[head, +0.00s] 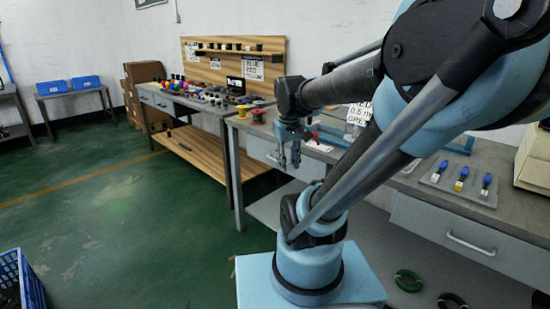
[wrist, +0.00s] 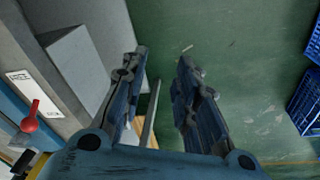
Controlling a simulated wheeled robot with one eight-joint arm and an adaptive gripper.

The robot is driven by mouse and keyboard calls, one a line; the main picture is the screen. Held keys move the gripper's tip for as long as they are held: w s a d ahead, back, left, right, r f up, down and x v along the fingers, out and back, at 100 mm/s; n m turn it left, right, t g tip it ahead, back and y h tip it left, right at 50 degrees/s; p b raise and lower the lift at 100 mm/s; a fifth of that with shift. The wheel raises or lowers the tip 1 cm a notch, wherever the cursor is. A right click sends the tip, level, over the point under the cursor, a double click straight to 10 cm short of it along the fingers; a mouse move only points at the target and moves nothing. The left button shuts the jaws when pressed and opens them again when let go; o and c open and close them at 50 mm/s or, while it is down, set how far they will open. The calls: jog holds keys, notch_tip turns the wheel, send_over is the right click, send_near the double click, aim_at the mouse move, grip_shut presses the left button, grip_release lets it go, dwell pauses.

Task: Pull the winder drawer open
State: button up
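My gripper (head: 289,157) hangs fingers down in front of the near workbench in the head view. In the wrist view its two blue fingers (wrist: 163,60) are apart with only green floor between them; it is open and empty. Behind it in the head view is a grey drawer front (head: 262,150) under the bench top, partly hidden by my gripper and arm; it looks shut. Another grey drawer (head: 430,219) with a metal bar handle (head: 470,244) sits further right and looks shut. No label shows which one is the winder drawer. A red-knobbed lever (wrist: 30,122) is at left in the wrist view.
The bench top (head: 410,185) carries blue-handled tools (head: 461,180) and spools (head: 258,115). Green coils (head: 408,280) lie on the lower shelf. A second bench (head: 190,103) stands behind. A blue crate (head: 22,280) is at lower left. The green floor between is clear.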

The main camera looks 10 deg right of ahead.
jog(key=w+r+n, duration=0.2)
jog(key=w+r, duration=0.3)
jog(key=w, duration=0.7)
jog(key=n+h, duration=0.1)
jog(key=n, duration=0.2)
send_near(275, 160)
jog(key=shift+g, duration=0.4)
jog(key=f, duration=0.2)
jog(key=w+d+f, duration=0.1)
jog(key=f, duration=0.4)
jog(key=shift+w+d+f, duration=0.2)
jog(key=shift+w, duration=0.1)
grip_shut()
